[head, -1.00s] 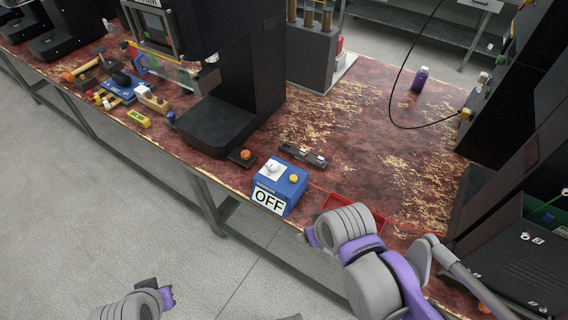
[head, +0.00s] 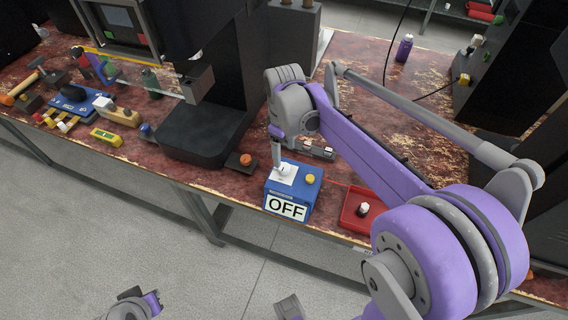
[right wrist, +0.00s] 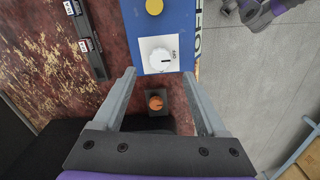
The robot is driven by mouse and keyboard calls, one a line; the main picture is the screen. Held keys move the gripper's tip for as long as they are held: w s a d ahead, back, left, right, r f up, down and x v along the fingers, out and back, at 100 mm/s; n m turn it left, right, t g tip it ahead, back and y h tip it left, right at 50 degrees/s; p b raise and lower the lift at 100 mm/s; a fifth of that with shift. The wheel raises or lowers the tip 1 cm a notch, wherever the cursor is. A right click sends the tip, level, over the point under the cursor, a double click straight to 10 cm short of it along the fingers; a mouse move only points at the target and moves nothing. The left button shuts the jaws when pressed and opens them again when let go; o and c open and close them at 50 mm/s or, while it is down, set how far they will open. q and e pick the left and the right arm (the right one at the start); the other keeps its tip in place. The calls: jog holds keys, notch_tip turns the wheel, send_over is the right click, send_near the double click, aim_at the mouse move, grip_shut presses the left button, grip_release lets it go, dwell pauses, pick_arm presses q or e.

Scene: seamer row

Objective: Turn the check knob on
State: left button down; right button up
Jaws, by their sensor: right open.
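The check knob (right wrist: 160,59) is a white round dial on a white plate on the blue box (head: 300,191). The box's front sign (head: 286,207) reads OFF. In the right wrist view the knob's dark mark points right, toward small lettering on the plate. My right gripper (right wrist: 159,75) is open above the box, fingertips on either side of the knob's near edge; I cannot tell whether they touch it. In the head view this gripper (head: 278,156) points down over the knob and partly hides it. My left gripper (head: 150,301) is low at the left, away from the table; its jaws are unclear.
A yellow button (head: 310,178) sits beside the knob. An orange knob on a dark block (head: 245,161) is just left of the box. A dark machine base (head: 200,140) stands at left.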

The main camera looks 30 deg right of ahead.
aim_at(284, 166)
notch_tip(284, 166, down, 6)
jog(key=shift+f, duration=0.1)
jog(key=shift+c, duration=0.2)
grip_shut()
dwell(0.3)
